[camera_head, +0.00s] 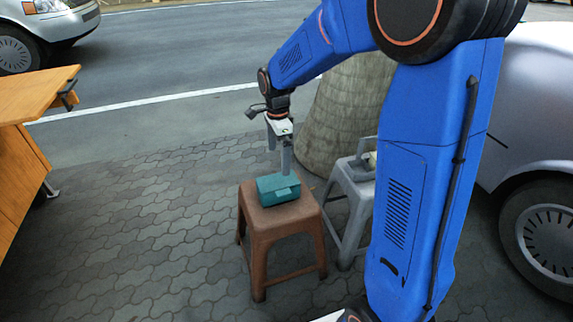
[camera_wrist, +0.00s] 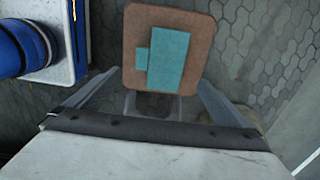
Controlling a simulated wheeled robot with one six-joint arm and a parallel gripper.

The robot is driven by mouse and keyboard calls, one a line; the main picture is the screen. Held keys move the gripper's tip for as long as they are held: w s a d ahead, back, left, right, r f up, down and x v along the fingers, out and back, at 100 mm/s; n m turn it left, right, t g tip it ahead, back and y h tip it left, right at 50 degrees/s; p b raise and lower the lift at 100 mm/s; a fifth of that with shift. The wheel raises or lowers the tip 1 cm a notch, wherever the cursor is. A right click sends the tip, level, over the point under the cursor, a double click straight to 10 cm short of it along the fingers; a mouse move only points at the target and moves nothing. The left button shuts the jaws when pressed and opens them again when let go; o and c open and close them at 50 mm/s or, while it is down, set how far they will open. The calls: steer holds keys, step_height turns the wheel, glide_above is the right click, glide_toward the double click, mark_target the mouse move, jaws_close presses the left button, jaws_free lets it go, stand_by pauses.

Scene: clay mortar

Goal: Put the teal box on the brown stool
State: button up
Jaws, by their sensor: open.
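The teal box (camera_head: 278,190) rests on the seat of the brown stool (camera_head: 262,228) in the head view. In the wrist view the teal box (camera_wrist: 168,56) lies flat near the middle of the brown stool's seat (camera_wrist: 202,78). My gripper (camera_head: 280,168) is above and just behind the box in the head view, its fingers pointing down. In the wrist view the fingers of my gripper (camera_wrist: 152,95) are spread wide apart with nothing between them. The gripper is open, and the box appears apart from it.
A grey stool (camera_head: 350,200) stands close to the right of the brown stool, with something on it. A tree trunk (camera_head: 345,110) rises behind. A wooden table (camera_head: 30,95) is at the left. A silver car (camera_head: 535,120) is at the right. Paved ground left of the stool is clear.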

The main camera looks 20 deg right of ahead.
steer(key=s+d+r+n+t, duration=0.1)
steer(key=s+d+r+n, duration=0.1)
steer(key=s+r+n, duration=0.45)
steer(key=s+d+r+n+t, duration=0.1)
steer(key=s+d+r+n, duration=0.15)
steer(key=s, duration=0.65)
steer(key=s+d+n+t, duration=0.2)
steer(key=s+n, duration=0.6)
steer(key=s, duration=0.8)
steer(key=shift+s+d+r+n+t, duration=0.25)
steer(key=shift+d+r+n+t, duration=0.05)
steer(key=shift+r+t, duration=0.15)
